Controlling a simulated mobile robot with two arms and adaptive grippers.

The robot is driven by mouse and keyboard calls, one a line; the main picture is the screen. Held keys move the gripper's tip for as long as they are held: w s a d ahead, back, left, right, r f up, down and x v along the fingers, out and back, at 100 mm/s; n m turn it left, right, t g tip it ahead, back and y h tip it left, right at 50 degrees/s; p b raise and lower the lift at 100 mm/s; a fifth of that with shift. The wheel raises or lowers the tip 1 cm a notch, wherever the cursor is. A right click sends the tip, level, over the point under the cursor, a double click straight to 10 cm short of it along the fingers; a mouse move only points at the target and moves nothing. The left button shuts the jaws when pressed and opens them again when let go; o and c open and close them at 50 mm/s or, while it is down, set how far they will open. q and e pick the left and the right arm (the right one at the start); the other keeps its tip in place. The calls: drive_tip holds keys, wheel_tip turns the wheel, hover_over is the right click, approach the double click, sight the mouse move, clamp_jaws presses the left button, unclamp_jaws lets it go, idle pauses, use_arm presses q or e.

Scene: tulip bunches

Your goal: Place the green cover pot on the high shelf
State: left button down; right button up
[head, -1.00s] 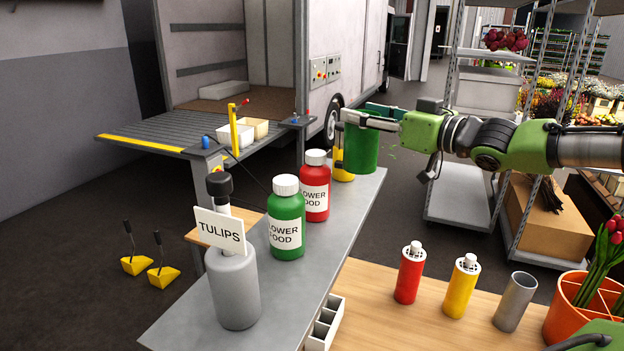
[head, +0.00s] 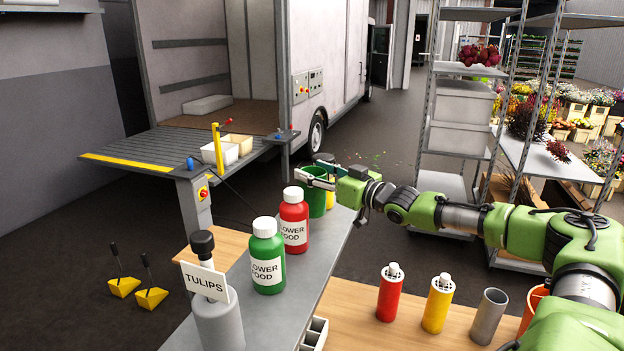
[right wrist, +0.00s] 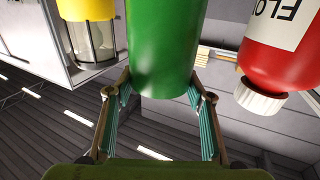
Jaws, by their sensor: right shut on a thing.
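The green cover pot (head: 316,203) is upright at the far end of the high grey shelf (head: 318,258), just behind the red flower food bottle (head: 294,215). My right gripper (head: 318,180) is shut on the pot near its rim. In the right wrist view the pot (right wrist: 165,45) sits between the two fingers (right wrist: 158,110), with the red bottle (right wrist: 280,55) close on the right. I cannot tell whether the pot's base touches the shelf. My left gripper is not in view.
A green bottle (head: 267,262) and a grey bottle with a tulips sign (head: 217,322) stand nearer on the shelf. A yellow-topped jar (right wrist: 88,10) is beside the pot. Red (head: 391,295) and yellow (head: 437,305) bottles and a grey tube (head: 488,316) stand on the lower wooden table.

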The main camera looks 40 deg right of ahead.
drive_tip(key=shift+w, duration=0.15)
drive_tip(key=shift+w+a+f+p, duration=0.15)
drive_tip(key=shift+w+p, duration=0.1)
drive_tip(key=shift+p, duration=0.2)
wheel_tip(320, 180, down, 3)
drive_tip(key=shift+r+p, duration=0.2)
drive_tip(key=shift+p, duration=0.25)
drive_tip(key=shift+f, duration=0.55)
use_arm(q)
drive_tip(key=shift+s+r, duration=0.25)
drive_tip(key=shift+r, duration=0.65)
use_arm(e)
drive_tip(key=o, duration=1.5)
drive_tip(key=shift+f, duration=0.1)
